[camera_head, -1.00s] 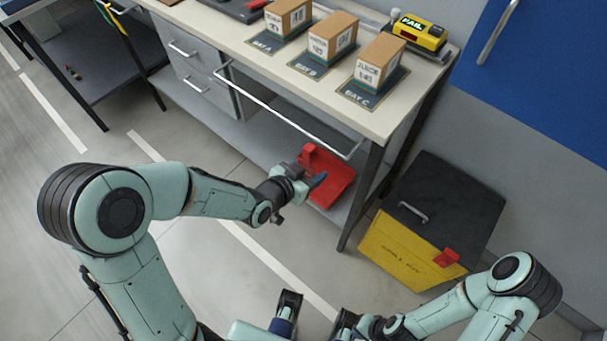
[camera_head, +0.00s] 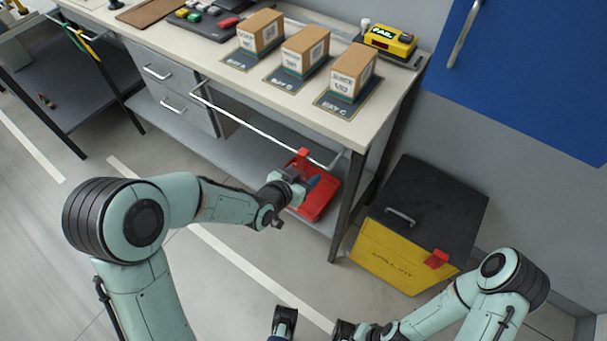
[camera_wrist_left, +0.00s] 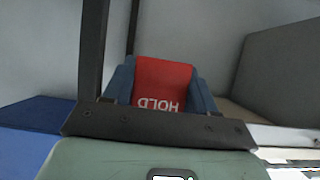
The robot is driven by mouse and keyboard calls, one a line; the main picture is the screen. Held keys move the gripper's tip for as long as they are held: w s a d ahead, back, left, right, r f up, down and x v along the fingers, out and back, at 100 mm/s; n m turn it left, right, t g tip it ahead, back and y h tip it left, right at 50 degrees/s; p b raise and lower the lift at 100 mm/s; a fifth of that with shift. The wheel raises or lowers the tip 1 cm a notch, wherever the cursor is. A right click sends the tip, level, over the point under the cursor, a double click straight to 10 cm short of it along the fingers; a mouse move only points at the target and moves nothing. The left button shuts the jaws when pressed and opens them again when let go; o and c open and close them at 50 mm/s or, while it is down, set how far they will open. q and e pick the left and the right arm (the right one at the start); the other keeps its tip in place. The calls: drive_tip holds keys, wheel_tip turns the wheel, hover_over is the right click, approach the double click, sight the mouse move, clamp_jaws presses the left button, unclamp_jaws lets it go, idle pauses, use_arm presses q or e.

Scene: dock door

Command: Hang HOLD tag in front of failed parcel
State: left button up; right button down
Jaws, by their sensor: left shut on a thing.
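My left gripper (camera_head: 302,184) is shut on the red HOLD tag (camera_wrist_left: 163,82). In the left wrist view the tag sits between the blue fingers, its lettering upside down. In the head view the gripper is in front of the bench, below its top and near the front rail. Three cardboard parcels stand on the bench: on the bay A mat (camera_head: 260,31), the bay B mat (camera_head: 305,50) and the bay C mat (camera_head: 351,74). A yellow device (camera_head: 390,40) behind them reads FAIL; which parcel it refers to is not shown. My right gripper (camera_head: 312,327) is partly cut off at the bottom edge.
A silver rail (camera_head: 262,128) runs along the bench front (camera_head: 215,55). A red tray (camera_head: 320,202) is on the lower shelf. A yellow bin with a black lid (camera_head: 425,205) stands right of the bench. A blue cabinet (camera_head: 535,80) hangs at upper right.

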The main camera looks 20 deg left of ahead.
use_arm(q)
drive_tip(key=o, duration=1.2)
drive_tip(key=shift+c, duration=0.2)
drive_tip(key=b+v, duration=0.4)
drive_tip(key=v, duration=0.9)
drive_tip(key=shift+s+b, duration=0.15)
drive_tip(key=shift+b, duration=0.2)
use_arm(e)
drive_tip(key=shift+t, duration=0.4)
drive_tip(key=shift+w+f, duration=0.3)
drive_tip(key=shift+f, duration=0.35)
drive_tip(key=shift+w+f, duration=0.25)
drive_tip(key=shift+f, duration=0.35)
drive_tip(key=shift+w+f, duration=0.3)
drive_tip(key=shift+f, duration=0.35)
